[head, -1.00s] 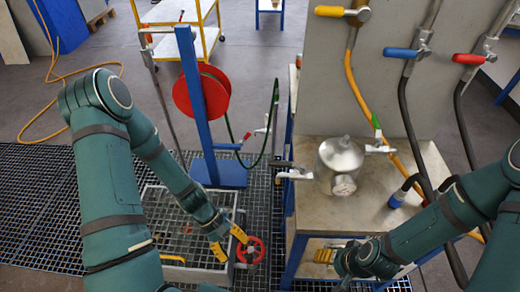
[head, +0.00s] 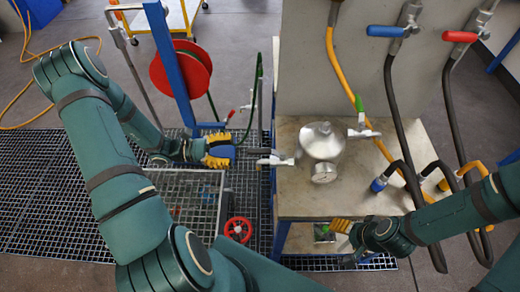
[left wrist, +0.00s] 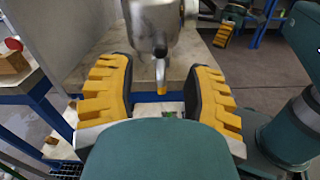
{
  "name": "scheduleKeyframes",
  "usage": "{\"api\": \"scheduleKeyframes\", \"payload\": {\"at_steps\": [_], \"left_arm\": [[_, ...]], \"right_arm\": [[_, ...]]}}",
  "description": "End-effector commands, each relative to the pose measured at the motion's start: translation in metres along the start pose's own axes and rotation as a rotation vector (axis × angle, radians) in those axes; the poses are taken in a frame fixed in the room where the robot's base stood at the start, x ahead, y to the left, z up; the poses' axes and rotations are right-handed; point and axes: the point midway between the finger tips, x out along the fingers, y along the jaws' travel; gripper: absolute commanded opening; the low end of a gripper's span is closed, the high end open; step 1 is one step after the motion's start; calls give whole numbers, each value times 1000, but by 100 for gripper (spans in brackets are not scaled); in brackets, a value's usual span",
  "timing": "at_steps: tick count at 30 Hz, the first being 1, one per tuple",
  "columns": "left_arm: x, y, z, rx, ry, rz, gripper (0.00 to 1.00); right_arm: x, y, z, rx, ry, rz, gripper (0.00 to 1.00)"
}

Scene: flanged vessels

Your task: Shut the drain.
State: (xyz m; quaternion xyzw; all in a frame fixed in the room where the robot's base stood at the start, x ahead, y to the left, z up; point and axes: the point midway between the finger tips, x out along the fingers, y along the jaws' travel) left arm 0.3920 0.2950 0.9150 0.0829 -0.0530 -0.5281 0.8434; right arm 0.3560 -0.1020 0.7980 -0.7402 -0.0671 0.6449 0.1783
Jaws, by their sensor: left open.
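A steel vessel (head: 323,142) with a round gauge stands on the bench top. A drain fitting with a pale lever (head: 277,160) sticks out from its left side over the bench edge. In the left wrist view the vessel (left wrist: 153,22) is straight ahead, and a metal spout or lever with an orange tip (left wrist: 161,78) hangs between the fingers, apart from both. My left gripper (head: 232,150) is open and empty, left of the lever and pointing at it. My right gripper (head: 342,226) is by the bench's front edge; its finger gap is unclear.
A red handwheel (head: 238,229) sits low beside a metal grid frame. A blue post with a red hose reel (head: 181,69) stands behind my left gripper. Blue (head: 385,31) and red (head: 459,37) levers are on the panel. Hoses hang right of the vessel.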

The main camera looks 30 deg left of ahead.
Motion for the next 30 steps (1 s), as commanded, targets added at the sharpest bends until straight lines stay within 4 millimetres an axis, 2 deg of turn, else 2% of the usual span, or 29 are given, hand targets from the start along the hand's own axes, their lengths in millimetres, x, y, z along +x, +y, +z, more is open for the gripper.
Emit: {"api": "scheduleKeyframes", "payload": {"at_steps": [1,6,12,18,27,28,30], "left_arm": [[12,-1,0,-3,-2,-4,51],[45,-1,0,-2,-1,-4,51],[75,-1,0,-2,-1,-3,51],[89,-1,0,0,1,-2,51],[91,-1,0,0,1,-2,51],[91,-1,0,0,1,-2,50],[91,-1,0,0,1,-2,26]], "right_arm": [[0,0,0,0,0,0,69],[1,0,0,0,-1,0,69],[2,1,1,-1,-2,0,69],[2,1,1,-1,-2,0,69],[2,1,1,-1,-2,0,69],[2,1,1,-1,-2,0,69],[2,1,1,-1,-2,0,69]]}}
